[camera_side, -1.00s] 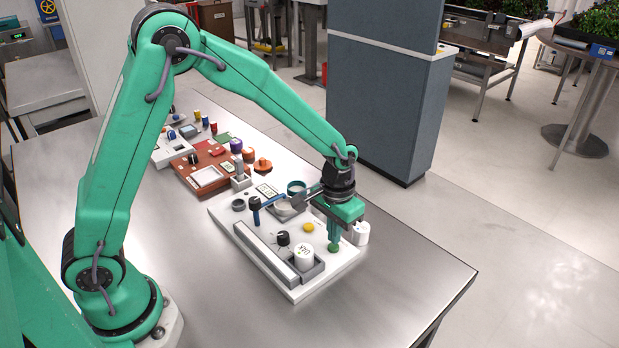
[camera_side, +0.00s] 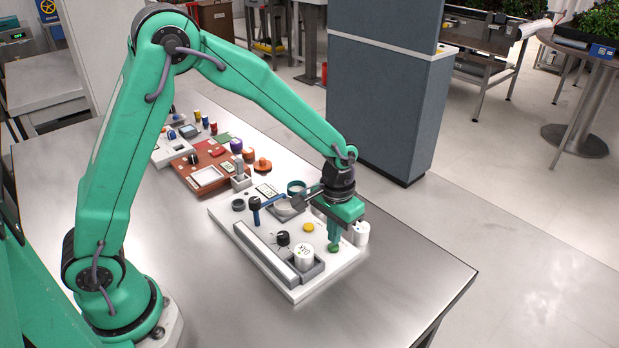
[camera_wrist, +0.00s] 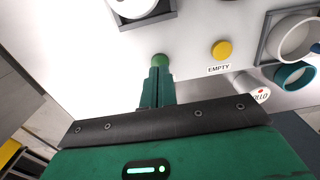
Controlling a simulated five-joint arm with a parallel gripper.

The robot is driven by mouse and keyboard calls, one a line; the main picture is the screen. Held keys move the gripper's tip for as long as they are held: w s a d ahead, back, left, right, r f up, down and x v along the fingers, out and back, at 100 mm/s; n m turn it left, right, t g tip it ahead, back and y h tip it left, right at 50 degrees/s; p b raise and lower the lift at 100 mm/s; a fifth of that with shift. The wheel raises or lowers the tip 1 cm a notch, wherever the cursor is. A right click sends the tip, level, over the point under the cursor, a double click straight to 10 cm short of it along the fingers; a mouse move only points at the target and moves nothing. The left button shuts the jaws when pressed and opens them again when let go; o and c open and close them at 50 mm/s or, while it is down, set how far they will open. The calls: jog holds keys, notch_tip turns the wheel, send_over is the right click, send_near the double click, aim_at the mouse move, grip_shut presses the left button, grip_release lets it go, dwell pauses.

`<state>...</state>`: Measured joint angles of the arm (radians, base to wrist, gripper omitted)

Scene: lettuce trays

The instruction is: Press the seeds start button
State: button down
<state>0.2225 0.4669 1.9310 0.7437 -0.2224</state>
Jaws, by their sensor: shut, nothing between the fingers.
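A round green button (camera_side: 334,248) sits on the white panel (camera_side: 291,292), near its right side. It also shows in the wrist view (camera_wrist: 160,60), with no readable label beside it. My gripper (camera_side: 333,238) points down with its green fingers closed together and empty. In the wrist view the fingertips (camera_wrist: 158,71) are right at the button and cover part of it. I cannot tell whether they touch it or whether it is pushed in. A yellow button (camera_wrist: 222,49) labelled EMPTY is to the right in the wrist view; it also shows in the side view (camera_side: 309,227).
On the panel are a white labelled container (camera_side: 303,257) in a grey holder, a black knob (camera_side: 283,238) and a blue-handled lever (camera_side: 255,207). A white cup (camera_side: 361,233) stands close right of my gripper. The steel table (camera_side: 400,280) is clear at front right.

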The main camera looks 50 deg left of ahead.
jog(key=shift+f, duration=1)
dwell(0.3)
jog(key=shift+r, duration=0.2)
dwell(0.3)
jog(key=shift+r, duration=0.8)
dwell(0.3)
notch_tip(320, 180, up, 6)
dwell(0.8)
jog(key=shift+r, duration=0.1)
dwell(0.4)
notch_tip(320, 180, up, 10)
dwell(1.0)
